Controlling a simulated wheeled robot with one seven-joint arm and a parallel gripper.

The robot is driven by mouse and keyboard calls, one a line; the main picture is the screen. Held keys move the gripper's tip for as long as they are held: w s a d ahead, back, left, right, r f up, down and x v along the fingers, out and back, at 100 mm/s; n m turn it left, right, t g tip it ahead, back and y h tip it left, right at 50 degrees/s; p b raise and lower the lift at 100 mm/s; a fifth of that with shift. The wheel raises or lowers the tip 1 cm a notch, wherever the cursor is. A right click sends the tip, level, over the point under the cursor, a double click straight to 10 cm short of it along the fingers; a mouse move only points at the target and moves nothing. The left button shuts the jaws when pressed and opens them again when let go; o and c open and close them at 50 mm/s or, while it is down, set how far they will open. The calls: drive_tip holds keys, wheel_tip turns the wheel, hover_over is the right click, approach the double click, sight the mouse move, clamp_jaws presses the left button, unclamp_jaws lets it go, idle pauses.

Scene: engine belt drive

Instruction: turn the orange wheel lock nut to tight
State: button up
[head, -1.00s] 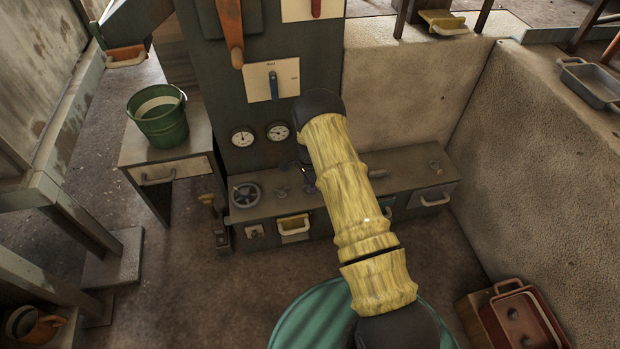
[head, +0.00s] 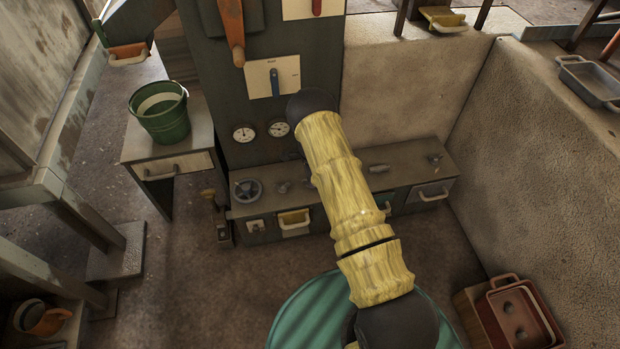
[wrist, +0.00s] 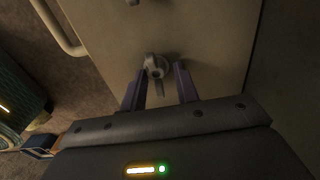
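No orange wheel is plain in either view. In the wrist view, a small grey knob or nut (wrist: 156,68) with a thin upright wing stands on a flat grey-brown surface. Whether it is the wheel lock nut I cannot tell. My gripper (wrist: 158,82) has its two purple fingers apart, one to each side of the knob's lower part, with gaps visible. In the head view, my yellow-sleeved arm hides the gripper and part of the low bench. A dark spoked handwheel (head: 246,190) sits at the bench's left end.
The low grey bench (head: 405,172) carries small fittings and drawers. Behind it, a dark panel holds two gauges and a blue lever (head: 274,82). A green bucket (head: 160,113) stands on a side table at left. A red-brown tray (head: 515,320) lies lower right.

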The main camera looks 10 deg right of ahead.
drive_tip(key=shift+o, duration=0.9)
drive_tip(key=shift+s+d, duration=0.1)
drive_tip(key=shift+d, duration=0.1)
drive_tip(key=shift+a+r, duration=0.15)
wheel_tip(320, 180, up, 17)
drive_tip(key=p, duration=0.6)
